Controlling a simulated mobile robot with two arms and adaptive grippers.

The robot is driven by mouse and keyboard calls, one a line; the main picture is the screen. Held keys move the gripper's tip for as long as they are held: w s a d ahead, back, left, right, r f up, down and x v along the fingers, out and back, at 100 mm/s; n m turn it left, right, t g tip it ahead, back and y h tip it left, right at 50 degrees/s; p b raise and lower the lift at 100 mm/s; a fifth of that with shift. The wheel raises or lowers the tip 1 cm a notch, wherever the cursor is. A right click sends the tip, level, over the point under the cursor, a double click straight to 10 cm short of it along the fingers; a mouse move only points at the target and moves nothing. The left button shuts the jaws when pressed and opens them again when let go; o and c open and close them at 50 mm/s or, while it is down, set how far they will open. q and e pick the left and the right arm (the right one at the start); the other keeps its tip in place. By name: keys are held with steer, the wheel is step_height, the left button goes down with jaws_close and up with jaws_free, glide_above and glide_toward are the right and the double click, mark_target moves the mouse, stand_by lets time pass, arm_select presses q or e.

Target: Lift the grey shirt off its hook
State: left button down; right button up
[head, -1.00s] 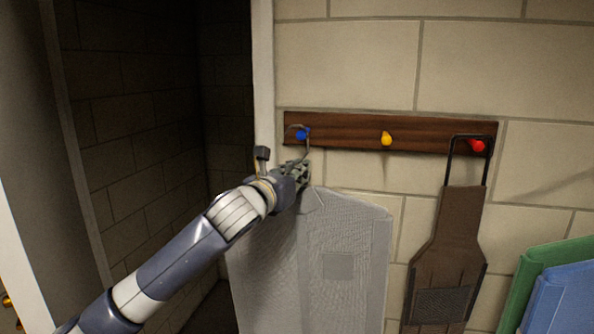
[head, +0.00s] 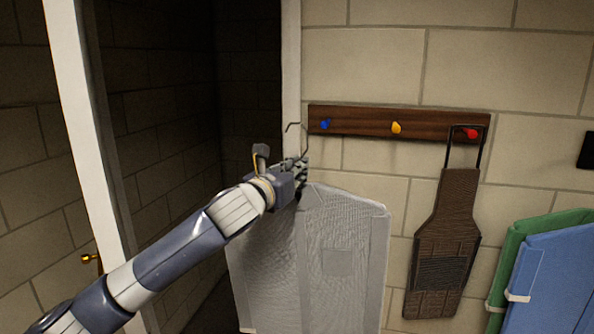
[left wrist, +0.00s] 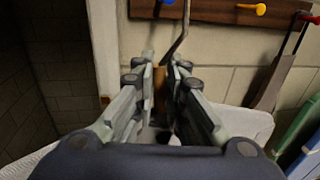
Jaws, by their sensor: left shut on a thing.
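The grey shirt (head: 345,255) hangs from a wire hanger (head: 303,140) in front of the wall. My left gripper (head: 302,172) is shut on the hanger just above the shirt's collar. The hanger's hooked top is left of the blue hook (head: 325,124) and apart from it. In the left wrist view the hanger's stem (left wrist: 172,45) rises from between the fingers (left wrist: 162,85), and the shirt (left wrist: 240,125) lies below and behind them. My right gripper is not in view.
The wooden rack (head: 360,122) also has an empty yellow hook (head: 396,128) and a red hook (head: 471,133) holding a brown apron (head: 448,235). Green (head: 510,262) and blue (head: 553,285) items are at the right. A dark doorway opens at the left.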

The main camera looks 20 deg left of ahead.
arm_select(q)
steer(key=shift+w+r, duration=0.25)
steer(key=shift+r, duration=0.35)
steer(key=shift+s+r, duration=0.1)
steer(key=shift+r, duration=0.25)
steer(key=shift+s+r, duration=0.1)
steer(key=shift+r, duration=0.25)
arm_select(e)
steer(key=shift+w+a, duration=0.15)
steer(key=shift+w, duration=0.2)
